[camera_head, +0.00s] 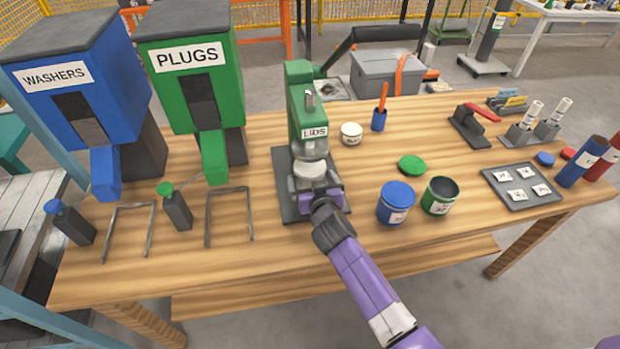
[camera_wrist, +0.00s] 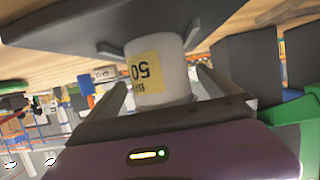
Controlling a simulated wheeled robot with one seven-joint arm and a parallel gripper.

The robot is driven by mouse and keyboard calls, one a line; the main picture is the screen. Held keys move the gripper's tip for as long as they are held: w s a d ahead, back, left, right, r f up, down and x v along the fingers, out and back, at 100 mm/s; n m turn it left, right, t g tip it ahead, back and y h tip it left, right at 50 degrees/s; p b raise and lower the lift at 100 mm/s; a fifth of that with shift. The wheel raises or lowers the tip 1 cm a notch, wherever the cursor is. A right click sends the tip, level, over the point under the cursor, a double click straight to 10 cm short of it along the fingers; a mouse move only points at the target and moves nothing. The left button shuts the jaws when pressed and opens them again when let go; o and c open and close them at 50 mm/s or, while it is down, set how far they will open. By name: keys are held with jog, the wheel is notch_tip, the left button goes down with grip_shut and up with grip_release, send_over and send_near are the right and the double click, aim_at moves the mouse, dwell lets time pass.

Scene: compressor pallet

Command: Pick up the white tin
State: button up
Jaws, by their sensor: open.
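The white tin (camera_head: 309,169) stands on the dark base of the green press marked LIDS (camera_head: 308,115), below its metal head. In the wrist view, which is upside down, the white tin (camera_wrist: 172,72) shows a yellow label reading 50. My gripper (camera_head: 316,187) is at the front of the press, close to the tin. In the wrist view my gripper (camera_wrist: 163,95) is open, with one finger on each side of the tin. Small gaps seem to show beside it; I cannot tell whether either finger touches it. In the head view my gripper partly hides the tin's lower part.
A blue tin (camera_head: 396,202) and an open green tin (camera_head: 440,196) stand to the right of my arm. Wire frames (camera_head: 230,190) and a green PLUGS dispenser (camera_head: 193,80) are at left.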

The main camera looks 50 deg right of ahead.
jog(key=shift+x, duration=1.4)
jog(key=shift+s, duration=0.1)
jog(key=c, duration=1.6)
jog(key=shift+r, duration=0.15)
